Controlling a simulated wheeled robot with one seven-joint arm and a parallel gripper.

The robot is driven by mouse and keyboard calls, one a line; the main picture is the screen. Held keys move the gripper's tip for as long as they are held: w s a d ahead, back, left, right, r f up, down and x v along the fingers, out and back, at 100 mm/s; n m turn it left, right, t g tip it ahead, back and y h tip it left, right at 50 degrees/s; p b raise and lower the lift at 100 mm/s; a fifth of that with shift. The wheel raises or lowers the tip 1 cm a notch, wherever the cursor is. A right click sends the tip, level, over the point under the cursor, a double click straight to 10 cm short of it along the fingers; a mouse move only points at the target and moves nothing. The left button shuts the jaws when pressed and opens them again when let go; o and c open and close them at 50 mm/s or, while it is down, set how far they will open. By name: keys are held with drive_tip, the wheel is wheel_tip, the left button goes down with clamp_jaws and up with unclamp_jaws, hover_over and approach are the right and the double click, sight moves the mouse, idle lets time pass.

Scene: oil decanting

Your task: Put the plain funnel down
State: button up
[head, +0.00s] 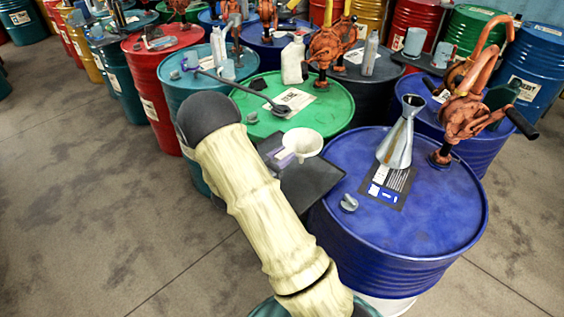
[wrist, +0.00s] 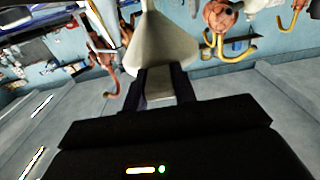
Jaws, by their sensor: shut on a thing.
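The plain funnel (head: 302,142) is cream-white, with its wide mouth facing up in the head view. My gripper (head: 287,154) is shut on it at the left side of its rim. The funnel also shows in the wrist view (wrist: 162,48), directly beyond the two dark fingers, with a pale piece between them. In the head view it appears over a dark tray (head: 318,183) between the green and blue drums. I cannot tell whether its spout touches anything. My pale arm hides part of the area left of the gripper.
The green drum (head: 325,112) holds a white bottle (head: 293,62). The blue drum's front top is clear.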

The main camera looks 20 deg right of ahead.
wheel_tip(320, 180, down, 2)
drive_tip(key=shift+w+f, duration=0.1)
drive_tip(key=shift+f, duration=0.1)
drive_tip(key=shift+w+f, duration=0.15)
drive_tip(key=shift+f, duration=0.05)
drive_tip(key=shift+a+f, duration=0.1)
drive_tip(key=shift+a, duration=0.1)
drive_tip(key=shift+s+d+f, duration=0.1)
drive_tip(key=shift+s+d, duration=0.05)
drive_tip(key=shift+s, duration=0.05)
drive_tip(key=o, duration=1)
drive_tip(key=shift+d, duration=0.3)
drive_tip(key=shift+s+a, duration=0.1)
drive_tip(key=shift+a, duration=0.1)
